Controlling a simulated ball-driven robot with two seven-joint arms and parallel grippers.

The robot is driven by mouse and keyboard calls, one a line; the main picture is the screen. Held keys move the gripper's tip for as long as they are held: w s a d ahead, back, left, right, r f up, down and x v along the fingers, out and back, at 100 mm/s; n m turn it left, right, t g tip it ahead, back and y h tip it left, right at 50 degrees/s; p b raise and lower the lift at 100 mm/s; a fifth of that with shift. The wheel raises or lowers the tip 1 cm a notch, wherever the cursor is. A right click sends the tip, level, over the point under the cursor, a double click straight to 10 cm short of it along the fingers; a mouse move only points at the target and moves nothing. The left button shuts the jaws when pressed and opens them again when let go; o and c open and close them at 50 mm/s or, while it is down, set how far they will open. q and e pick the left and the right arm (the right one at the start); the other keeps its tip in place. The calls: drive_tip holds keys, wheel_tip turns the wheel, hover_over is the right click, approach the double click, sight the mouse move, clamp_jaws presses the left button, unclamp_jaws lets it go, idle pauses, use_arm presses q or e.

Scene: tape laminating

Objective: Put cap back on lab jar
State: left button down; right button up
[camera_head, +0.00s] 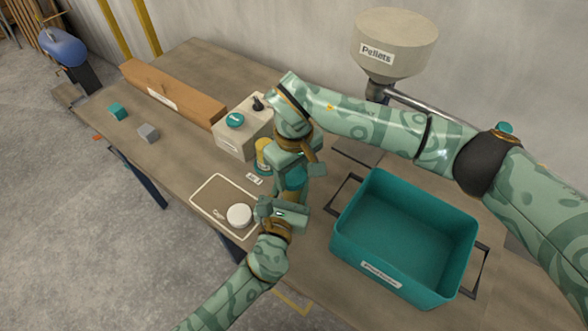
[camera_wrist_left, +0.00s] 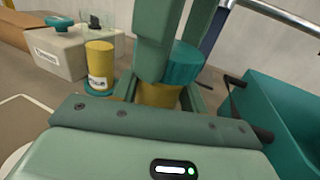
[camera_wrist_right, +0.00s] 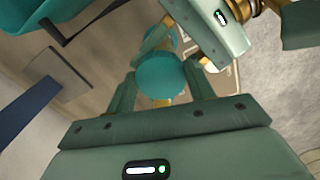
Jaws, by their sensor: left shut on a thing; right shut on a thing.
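The lab jar (camera_wrist_left: 158,95) is yellow and shows in the left wrist view between the fingers of my left gripper (camera_head: 288,212), which is shut on it. The teal cap (camera_wrist_left: 185,62) is in my right gripper (camera_head: 291,186), which comes down from above and is shut on it. It also shows between the fingers in the right wrist view (camera_wrist_right: 160,75). The cap is at the jar's top and looks offset to the right in the left wrist view; I cannot tell whether it is seated. In the head view the grippers mostly hide both.
A second yellow container (camera_head: 262,153) on a teal base stands behind, beside a beige box (camera_head: 233,142) with a teal knob. A white round piece (camera_head: 239,215) lies on a mat (camera_head: 211,198).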

drive_tip(key=o, duration=0.9)
drive_tip(key=shift+o, duration=0.2)
drive_tip(key=shift+r, duration=0.1)
drive_tip(key=shift+r, duration=2.2)
drive_tip(key=shift+c, duration=0.3)
